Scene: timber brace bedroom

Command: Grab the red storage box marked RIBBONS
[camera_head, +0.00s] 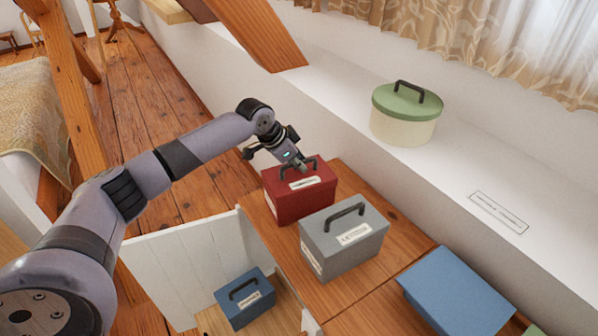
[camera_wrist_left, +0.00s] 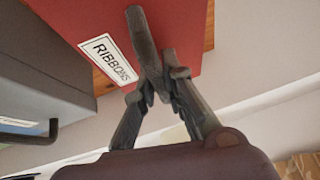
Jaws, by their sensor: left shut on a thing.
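The red storage box (camera_head: 298,195) stands on the wooden top beside a grey box, with a white label and a dark handle on its lid. In the left wrist view the red box (camera_wrist_left: 190,22) fills the upper middle, and its label (camera_wrist_left: 112,60) reads RIBBONS. My left gripper (camera_head: 301,163) reaches down to the lid from the left. In the wrist view its fingers (camera_wrist_left: 155,85) are closed together on the dark handle (camera_wrist_left: 145,40). The box looks upright and appears to rest on the wood. My right gripper is not in view.
The grey box (camera_head: 343,240) stands close to the red one, at its lower right. A small blue box (camera_head: 246,297) sits lower, inside a white-sided compartment (camera_head: 190,262). A larger blue box (camera_head: 457,290) is at right. A green-lidded round tin (camera_head: 403,128) stands on the white ledge (camera_head: 470,172) behind.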

